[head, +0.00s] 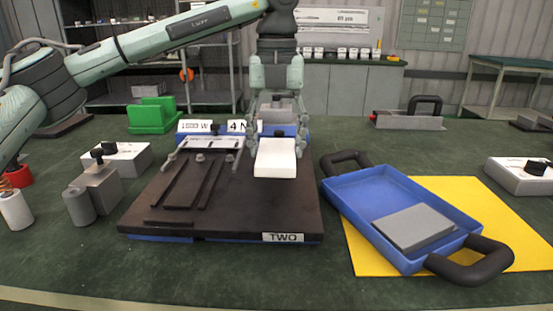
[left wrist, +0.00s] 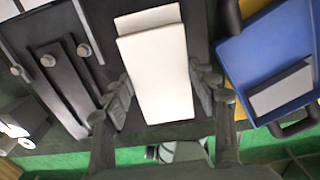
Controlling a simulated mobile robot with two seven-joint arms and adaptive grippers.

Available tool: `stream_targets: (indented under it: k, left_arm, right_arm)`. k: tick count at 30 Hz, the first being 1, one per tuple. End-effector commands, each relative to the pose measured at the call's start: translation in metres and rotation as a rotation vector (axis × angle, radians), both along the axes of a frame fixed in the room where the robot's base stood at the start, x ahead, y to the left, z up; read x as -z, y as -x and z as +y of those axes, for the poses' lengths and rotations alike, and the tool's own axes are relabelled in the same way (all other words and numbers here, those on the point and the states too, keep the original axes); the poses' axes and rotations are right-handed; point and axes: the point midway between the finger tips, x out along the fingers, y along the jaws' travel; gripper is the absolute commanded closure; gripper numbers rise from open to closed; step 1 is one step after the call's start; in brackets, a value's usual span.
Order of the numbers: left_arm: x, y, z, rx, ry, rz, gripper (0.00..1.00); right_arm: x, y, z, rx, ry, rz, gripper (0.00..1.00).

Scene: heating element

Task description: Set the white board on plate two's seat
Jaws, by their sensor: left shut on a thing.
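The white board (head: 275,160) is a pale rectangular block at the back right part of plate two (head: 255,205), a dark square plate with a "TWO" label on its front edge. My left gripper (head: 276,142) is shut on the board, with a finger on each side. The left wrist view shows the board (left wrist: 163,75) between the fingers of the left gripper (left wrist: 163,92), over the dark plate (left wrist: 100,30). A second pale edge shows at the board's far end. Whether the board touches the plate is unclear, and the surface beneath it is hidden. My right gripper is out of view.
Dark rails (head: 192,185) stand on the plate's left half. A blue tray (head: 350,190) with black handles holds a grey slab (head: 414,227) and sits on a yellow mat (head: 500,215) to the right. Grey weights (head: 97,185) and a green block (head: 152,117) stand left.

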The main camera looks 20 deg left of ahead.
Motion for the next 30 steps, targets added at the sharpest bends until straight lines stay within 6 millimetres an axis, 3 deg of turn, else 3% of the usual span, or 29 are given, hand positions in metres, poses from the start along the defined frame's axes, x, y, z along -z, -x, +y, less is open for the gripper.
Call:
stream_targets:
  k: [10,23,24,28,30]
  left_arm:
    - [0.039,0.000,0.000,0.000,0.001,0.002,0.71]
    - [0.045,-0.001,0.000,0.000,0.001,0.000,0.71]
    - [0.044,-0.001,0.000,0.000,0.001,0.000,0.39]
    - [0.044,-0.001,0.000,0.000,0.001,0.000,0.22]
    - [0.044,-0.001,0.000,0.000,0.001,0.000,0.22]
  right_arm:
    - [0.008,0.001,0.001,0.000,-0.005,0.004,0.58]
    - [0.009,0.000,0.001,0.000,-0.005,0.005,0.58]
    - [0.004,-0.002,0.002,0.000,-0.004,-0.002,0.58]
    - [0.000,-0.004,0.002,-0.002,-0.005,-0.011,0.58]
    - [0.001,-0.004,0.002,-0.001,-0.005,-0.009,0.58]
